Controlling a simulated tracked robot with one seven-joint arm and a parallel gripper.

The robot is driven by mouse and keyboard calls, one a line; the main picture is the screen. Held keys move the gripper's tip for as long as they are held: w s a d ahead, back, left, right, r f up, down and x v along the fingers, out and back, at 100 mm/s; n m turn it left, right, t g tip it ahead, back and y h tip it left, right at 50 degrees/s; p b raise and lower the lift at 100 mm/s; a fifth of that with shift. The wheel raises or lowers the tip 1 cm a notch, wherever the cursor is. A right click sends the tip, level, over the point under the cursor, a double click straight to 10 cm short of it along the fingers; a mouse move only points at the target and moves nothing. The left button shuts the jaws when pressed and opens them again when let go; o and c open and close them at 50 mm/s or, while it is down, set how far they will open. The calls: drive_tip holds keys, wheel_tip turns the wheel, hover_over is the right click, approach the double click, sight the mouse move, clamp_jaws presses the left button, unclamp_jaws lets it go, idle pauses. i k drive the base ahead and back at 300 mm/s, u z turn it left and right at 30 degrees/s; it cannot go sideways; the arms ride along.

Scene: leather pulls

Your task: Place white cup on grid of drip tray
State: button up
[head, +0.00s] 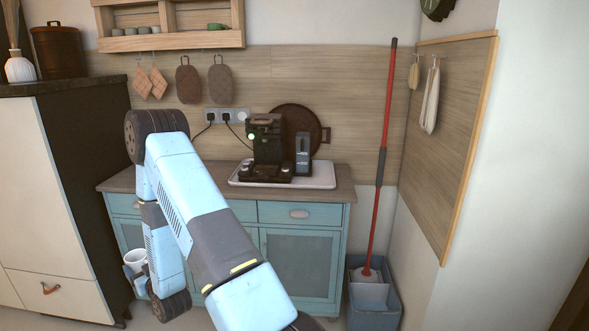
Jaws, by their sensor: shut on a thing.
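The white cup (135,257) is at the lower left, in front of the blue cabinet and below its countertop. My gripper (133,273) is at the cup and shut on it; the fingers are small and partly hidden by my arm. The cup looks roughly upright. The dark coffee machine (266,140) stands on the counter to the upper right of the cup. Its drip tray (264,178) is at its base; the grid is too small to make out clearly. The cup is well apart from the machine.
The machine stands on a white tray (322,180) on the wooden countertop (205,177). A round brown board (300,122) leans behind it. A tall cabinet (85,180) is left of the cup. A red-handled mop (378,200) stands in a bucket (374,305) at right.

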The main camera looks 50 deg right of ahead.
sight(266, 168)
drive_tip(key=u, duration=1.65)
drive_tip(key=i, duration=0.15)
drive_tip(key=z, duration=2.7)
